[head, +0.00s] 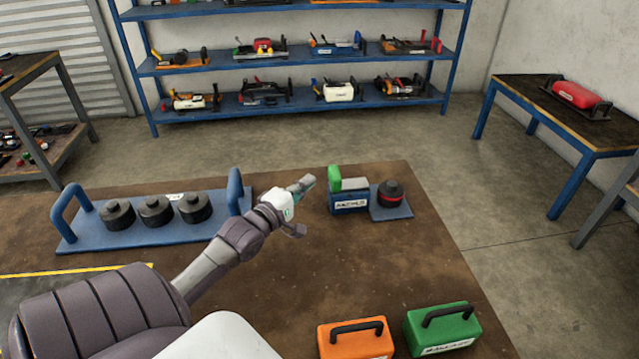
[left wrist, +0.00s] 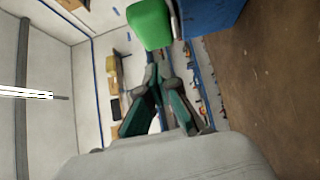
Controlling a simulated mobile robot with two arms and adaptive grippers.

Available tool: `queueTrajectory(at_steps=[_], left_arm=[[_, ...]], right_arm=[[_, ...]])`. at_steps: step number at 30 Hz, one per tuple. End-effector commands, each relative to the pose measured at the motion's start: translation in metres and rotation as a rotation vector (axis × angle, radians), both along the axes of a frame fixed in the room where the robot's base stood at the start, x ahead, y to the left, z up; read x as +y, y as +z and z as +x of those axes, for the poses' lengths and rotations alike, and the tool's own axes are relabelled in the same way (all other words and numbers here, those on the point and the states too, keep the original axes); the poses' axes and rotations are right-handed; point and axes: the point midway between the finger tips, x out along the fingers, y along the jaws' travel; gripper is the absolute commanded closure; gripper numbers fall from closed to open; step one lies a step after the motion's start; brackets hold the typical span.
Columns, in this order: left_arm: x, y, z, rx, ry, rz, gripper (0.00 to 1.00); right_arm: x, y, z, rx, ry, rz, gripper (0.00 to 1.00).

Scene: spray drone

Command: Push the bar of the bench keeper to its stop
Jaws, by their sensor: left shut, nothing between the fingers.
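The bench keeper (head: 349,203) is a blue labelled block on the brown bench, with a grey bar (head: 355,184) on top and an upright green end piece (head: 335,179) at its left. A blue plate with a dark, red-banded knob (head: 391,193) adjoins it on the right. My left gripper (head: 308,182) is shut and empty, just left of the green piece. In the left wrist view its closed fingertips (left wrist: 158,70) point towards the green piece (left wrist: 150,23), with the blue block (left wrist: 210,16) beside it. I cannot tell whether they touch. My right gripper is out of view.
A blue tray (head: 80,226) with two handles and three dark weights (head: 155,210) lies left of my left wrist. An orange case (head: 357,342) and a green case (head: 441,326) stand at the near edge. Bench surface between keeper and cases is clear.

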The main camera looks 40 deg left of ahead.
Motion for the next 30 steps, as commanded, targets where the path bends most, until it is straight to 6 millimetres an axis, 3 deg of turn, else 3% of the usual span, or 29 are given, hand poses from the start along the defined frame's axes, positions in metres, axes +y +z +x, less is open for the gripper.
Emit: queueTrajectory(at_steps=[6, 20, 30], left_arm=[[-0.019, 0.000, 0.020, -0.001, -0.001, -0.005, 1.00], [-0.023, -0.001, 0.025, 0.002, -0.001, -0.004, 1.00], [-0.059, 0.002, 0.071, -0.002, 0.001, -0.010, 1.00]], right_arm=[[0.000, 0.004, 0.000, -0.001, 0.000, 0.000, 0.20], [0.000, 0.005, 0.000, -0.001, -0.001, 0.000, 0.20], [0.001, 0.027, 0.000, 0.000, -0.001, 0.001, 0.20]])
